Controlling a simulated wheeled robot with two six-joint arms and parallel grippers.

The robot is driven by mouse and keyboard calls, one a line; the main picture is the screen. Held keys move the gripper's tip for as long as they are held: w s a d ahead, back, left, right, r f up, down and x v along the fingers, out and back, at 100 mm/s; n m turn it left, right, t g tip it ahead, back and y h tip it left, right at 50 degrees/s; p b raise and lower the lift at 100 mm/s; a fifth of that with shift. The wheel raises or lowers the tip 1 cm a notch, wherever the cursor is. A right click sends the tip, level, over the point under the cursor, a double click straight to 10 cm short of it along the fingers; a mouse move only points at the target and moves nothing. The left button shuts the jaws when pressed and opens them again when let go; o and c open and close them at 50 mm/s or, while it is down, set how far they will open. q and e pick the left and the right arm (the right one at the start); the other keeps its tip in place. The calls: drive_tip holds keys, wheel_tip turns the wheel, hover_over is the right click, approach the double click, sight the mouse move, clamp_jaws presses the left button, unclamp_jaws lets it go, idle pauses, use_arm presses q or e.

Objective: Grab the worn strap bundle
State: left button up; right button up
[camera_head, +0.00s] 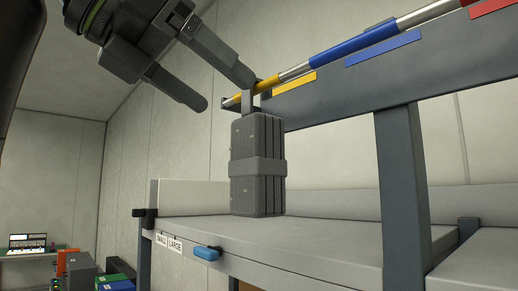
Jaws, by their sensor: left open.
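The worn strap bundle (258,180) is a grey, ribbed upright block with a band around its middle. A narrow grey loop (247,101) rises from its top to the yellow end of a sloping bar. The bundle's lower end appears at the level of the grey bench top; I cannot tell whether it touches. My left gripper (228,93) comes in from the upper left, open, with its two fingers apart. One fingertip overlaps the loop's top in the picture; contact is unclear. The other is left of the bundle, with nothing held between them. My right gripper is not in view.
The sloping bar (358,42) has yellow, blue and red parts along a dark rail (350,85). A dark post (402,190) stands at right. The bench (320,235) has SMALL and LARGE labels and a blue clip (207,253). Coloured boxes (82,270) stand lower left.

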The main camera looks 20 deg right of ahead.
sight(244, 108)
use_arm(q)
drive_tip(key=shift+w+d+f, duration=0.2)
drive_tip(key=shift+d, duration=0.4)
drive_tip(key=shift+w+d+p, duration=0.25)
drive_tip(key=shift+d+p, duration=0.1)
drive_tip(key=shift+p, duration=0.4)
drive_tip(key=p+x, duration=0.1)
drive_tip(key=x, duration=0.1)
drive_tip(key=p+x, duration=0.1)
drive_tip(key=shift+w+d+r+p, duration=0.2)
drive_tip(key=shift+w+d+p, duration=0.15)
drive_tip(key=shift+d, duration=0.1)
drive_tip(key=shift+d+f, duration=0.25)
drive_tip(key=shift+d, duration=0.05)
drive_tip(key=shift+a, duration=0.1)
